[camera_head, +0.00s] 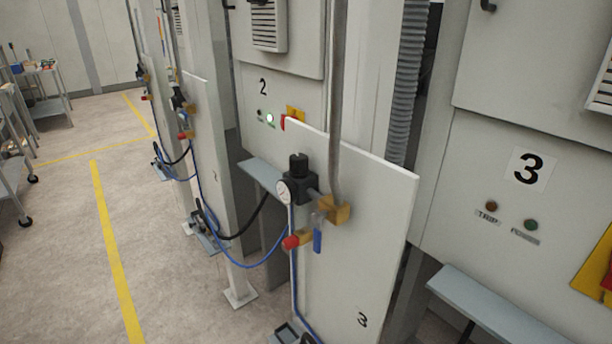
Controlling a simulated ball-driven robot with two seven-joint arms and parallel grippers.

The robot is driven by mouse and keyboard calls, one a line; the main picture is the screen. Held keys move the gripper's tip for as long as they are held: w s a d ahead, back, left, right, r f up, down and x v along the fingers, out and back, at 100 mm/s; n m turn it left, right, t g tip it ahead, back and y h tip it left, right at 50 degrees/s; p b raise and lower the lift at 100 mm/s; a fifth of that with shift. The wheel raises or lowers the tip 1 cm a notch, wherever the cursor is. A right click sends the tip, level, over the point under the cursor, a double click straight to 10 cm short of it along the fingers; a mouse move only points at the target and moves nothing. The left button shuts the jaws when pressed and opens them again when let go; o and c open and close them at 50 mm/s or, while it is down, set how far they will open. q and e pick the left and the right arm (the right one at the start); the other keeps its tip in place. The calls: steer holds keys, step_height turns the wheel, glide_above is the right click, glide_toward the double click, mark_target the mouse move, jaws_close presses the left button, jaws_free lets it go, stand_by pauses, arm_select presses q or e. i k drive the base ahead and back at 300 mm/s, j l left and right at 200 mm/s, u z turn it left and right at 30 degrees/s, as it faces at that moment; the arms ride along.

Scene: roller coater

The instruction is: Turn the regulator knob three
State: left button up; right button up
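A black regulator knob (298,163) stands upright on top of a dark regulator body (299,188), in the middle of the head view. The regulator is mounted on a light panel (375,240) marked with a small 3 near its lower right. A round white gauge (284,193) is on the regulator's left side. A brass fitting (336,210) joins it to a vertical grey pipe on the right. Nothing touches the knob. Neither of my grippers is in view.
Below the regulator are a red knob (290,243), a blue lever (317,236) and blue hose. Similar panels (205,140) recede to the left. A cabinet marked 3 (529,169) is at right. Carts (45,85) stand at far left. The floor (60,260) at left is clear.

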mark_target(298, 162)
steer(key=j+z, duration=0.3)
steer(key=z, duration=0.2)
steer(key=k+j+z, duration=0.1)
steer(key=j+z, duration=0.15)
steer(key=z, duration=0.25)
steer(key=k+j+z, duration=0.1)
steer(key=j+z, duration=0.15)
steer(key=z, duration=0.25)
steer(key=k+j, duration=0.3)
